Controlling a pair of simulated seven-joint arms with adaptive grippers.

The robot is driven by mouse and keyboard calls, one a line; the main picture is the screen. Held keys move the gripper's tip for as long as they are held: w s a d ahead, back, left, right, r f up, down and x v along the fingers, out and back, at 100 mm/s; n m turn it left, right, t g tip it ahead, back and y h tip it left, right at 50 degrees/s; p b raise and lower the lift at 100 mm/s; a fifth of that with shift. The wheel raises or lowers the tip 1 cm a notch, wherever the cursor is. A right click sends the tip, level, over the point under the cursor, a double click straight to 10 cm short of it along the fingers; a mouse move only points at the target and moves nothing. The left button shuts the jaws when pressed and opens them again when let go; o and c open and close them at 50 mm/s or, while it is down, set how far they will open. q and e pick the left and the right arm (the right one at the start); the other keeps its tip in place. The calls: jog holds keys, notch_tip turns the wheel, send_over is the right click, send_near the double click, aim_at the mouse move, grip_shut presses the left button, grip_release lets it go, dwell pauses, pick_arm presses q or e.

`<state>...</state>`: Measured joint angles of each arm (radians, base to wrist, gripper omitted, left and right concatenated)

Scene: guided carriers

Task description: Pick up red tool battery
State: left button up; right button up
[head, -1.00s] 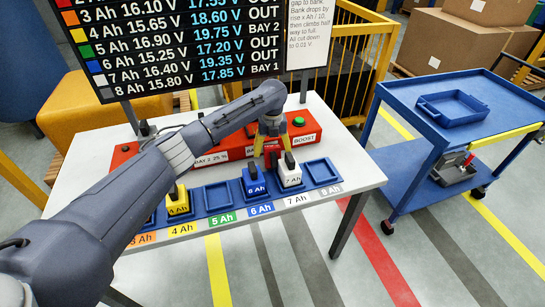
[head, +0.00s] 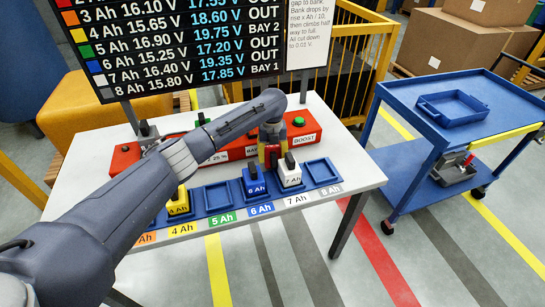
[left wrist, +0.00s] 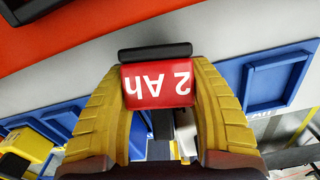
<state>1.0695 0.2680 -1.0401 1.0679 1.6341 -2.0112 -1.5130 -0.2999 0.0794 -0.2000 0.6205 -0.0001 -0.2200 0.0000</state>
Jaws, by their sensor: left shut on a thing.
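The red tool battery (left wrist: 158,84), marked 2 Ah, sits between the yellow fingers of my left gripper (left wrist: 160,110) in the left wrist view. Its label reads upside down there and a black part runs along its edge. In the head view my left gripper (head: 271,154) is shut on it, above the rear of the table behind the blue and white batteries. Only a little red shows there between the fingers. My right gripper is in neither view.
Yellow (head: 178,205), blue (head: 253,184) and white (head: 290,176) batteries stand in the front row of blue trays. The 5 Ah (head: 219,196) and 8 Ah (head: 322,171) trays are empty. A red charger bank (head: 305,131) lies behind. A blue cart (head: 400,98) with a tray (head: 453,108) stands right.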

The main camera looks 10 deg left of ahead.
pick_arm(q)
jog(key=c, duration=0.6)
jog(key=shift+r, duration=0.1)
